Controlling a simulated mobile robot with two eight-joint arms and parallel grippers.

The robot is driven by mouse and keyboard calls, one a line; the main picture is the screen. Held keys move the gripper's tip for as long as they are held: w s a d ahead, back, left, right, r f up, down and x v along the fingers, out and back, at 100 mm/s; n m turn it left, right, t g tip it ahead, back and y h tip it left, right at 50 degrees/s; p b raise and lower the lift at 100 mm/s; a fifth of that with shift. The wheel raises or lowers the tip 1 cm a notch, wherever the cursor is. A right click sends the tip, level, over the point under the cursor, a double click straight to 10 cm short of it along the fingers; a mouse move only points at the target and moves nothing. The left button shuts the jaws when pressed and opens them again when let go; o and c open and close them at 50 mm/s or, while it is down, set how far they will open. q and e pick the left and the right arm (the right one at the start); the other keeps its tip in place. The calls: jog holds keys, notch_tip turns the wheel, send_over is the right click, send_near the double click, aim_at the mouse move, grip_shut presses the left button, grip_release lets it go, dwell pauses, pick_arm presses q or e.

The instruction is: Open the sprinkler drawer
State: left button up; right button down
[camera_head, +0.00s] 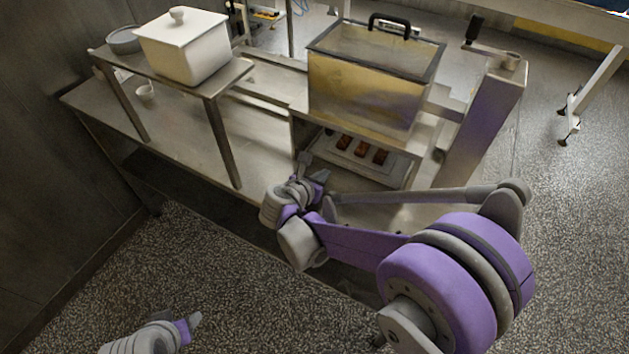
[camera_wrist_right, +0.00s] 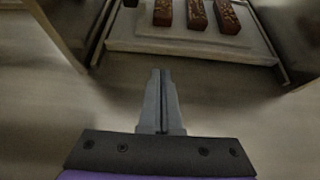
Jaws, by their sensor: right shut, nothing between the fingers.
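A clear-walled box with a dark rim (camera_head: 375,85) stands above a metal frame, with a black handle (camera_head: 389,22) at its back; I cannot tell for sure which part is the sprinkler drawer. The tray (camera_wrist_right: 150,46) and bars (camera_wrist_right: 196,14) also show in the right wrist view. My right gripper (camera_head: 306,157) is in front of the tray's left end, shut and empty; its closed fingers (camera_wrist_right: 160,72) point towards the tray without touching it. My left gripper (camera_head: 196,321) is low at left, away from the bench; its jaw opening is unclear.
A white lidded container (camera_head: 182,47) and grey plates (camera_head: 123,40) stand on a raised metal shelf (camera_head: 226,80) at left. A small cup (camera_head: 145,93) is below it. A post with a black crank (camera_head: 474,27) rises at right. The speckled floor in front is clear.

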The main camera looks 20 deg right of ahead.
aim_at(338, 155)
jog(key=shift+w+d+r, duration=0.1)
jog(key=shift+w+d, duration=0.95)
jog(key=shift+d, duration=0.15)
jog(key=w+d, duration=0.2)
jog(key=d, duration=0.1)
jog(key=shift+w+d, duration=0.15)
jog(key=shift+w, duration=0.25)
jog(key=shift+s, duration=0.1)
